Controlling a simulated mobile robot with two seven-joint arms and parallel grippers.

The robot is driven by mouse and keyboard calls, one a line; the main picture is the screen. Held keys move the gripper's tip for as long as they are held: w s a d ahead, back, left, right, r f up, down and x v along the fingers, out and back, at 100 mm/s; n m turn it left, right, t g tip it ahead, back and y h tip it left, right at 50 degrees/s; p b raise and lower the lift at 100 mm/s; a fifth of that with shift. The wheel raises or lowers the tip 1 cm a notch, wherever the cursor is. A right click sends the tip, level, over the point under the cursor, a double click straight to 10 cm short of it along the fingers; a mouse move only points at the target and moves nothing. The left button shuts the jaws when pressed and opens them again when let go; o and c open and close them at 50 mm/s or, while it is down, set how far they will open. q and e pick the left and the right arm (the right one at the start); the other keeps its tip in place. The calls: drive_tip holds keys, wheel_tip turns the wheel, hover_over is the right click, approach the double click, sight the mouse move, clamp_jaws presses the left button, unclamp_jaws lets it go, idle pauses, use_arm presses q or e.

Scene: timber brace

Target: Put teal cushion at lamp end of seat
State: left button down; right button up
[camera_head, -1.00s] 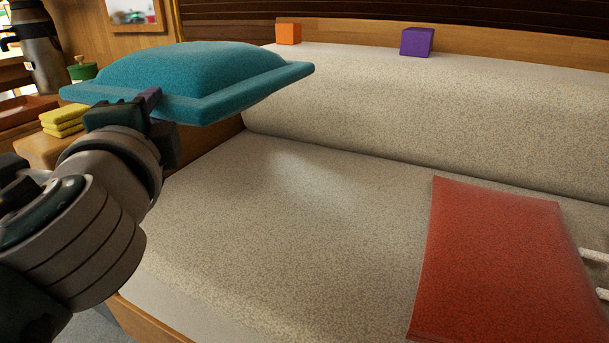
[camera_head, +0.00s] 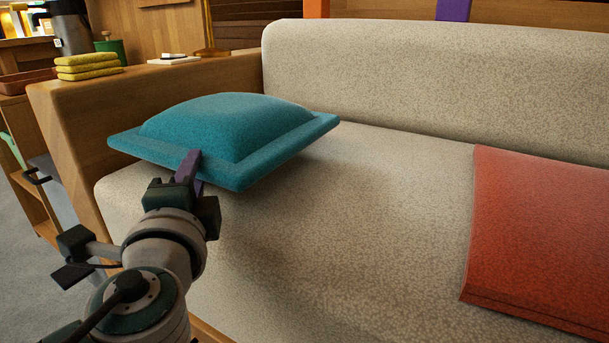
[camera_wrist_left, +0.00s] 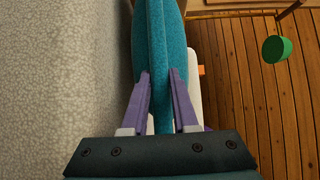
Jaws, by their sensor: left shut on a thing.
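The teal cushion (camera_head: 228,130) is in my left gripper (camera_head: 190,172), which is shut on its near edge. The cushion lies roughly flat over the left end of the pale speckled seat (camera_head: 330,220), close to the wooden arm. It seems to be above the seat, though I cannot tell the exact gap. In the left wrist view the purple fingers pinch the rim of the teal cushion (camera_wrist_left: 160,60) from both sides. No lamp can be clearly made out. My right gripper is not in view.
A red cushion (camera_head: 540,225) lies on the seat at the right. The wooden arm (camera_head: 75,120) bounds the seat at the left, with yellow folded cloths (camera_head: 88,66) on its top. The backrest (camera_head: 430,80) stands behind. The middle of the seat is clear.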

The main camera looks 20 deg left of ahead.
use_arm(q)
drive_tip(key=shift+f, duration=0.6)
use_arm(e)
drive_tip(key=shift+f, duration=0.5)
